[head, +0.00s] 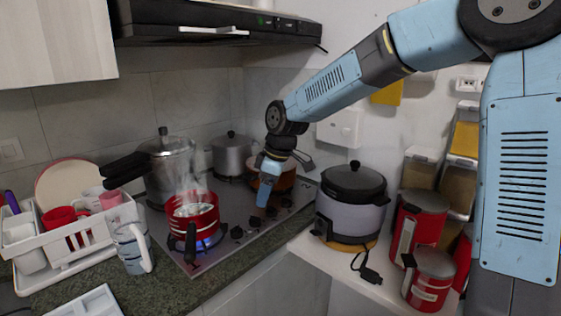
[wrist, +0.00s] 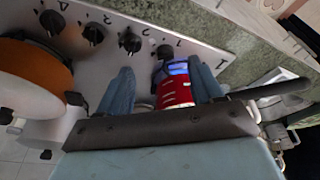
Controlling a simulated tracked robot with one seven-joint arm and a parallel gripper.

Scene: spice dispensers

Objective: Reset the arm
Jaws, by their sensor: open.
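My arm reaches from the right across the head view, bent at the elbow, and angles down over the hob. My gripper (head: 264,192) hangs pointing down above the hob's right front part, near the knobs. In the wrist view my gripper (wrist: 161,75) shows two blue fingers spread apart with nothing held between them. A red pot (head: 193,216) steams on a lit burner with a blue flame, left of my gripper. The red pot (wrist: 174,93) also shows beyond the fingers in the wrist view, with the flame beside it.
The hob (head: 220,240) has several knobs (wrist: 130,41) along its edge. A pressure cooker (head: 170,165), a grey pot (head: 231,155) and an orange pan (wrist: 35,78) stand on it. A rice cooker (head: 350,205), red canisters (head: 418,225) and wall spice dispensers (head: 458,185) are at right.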

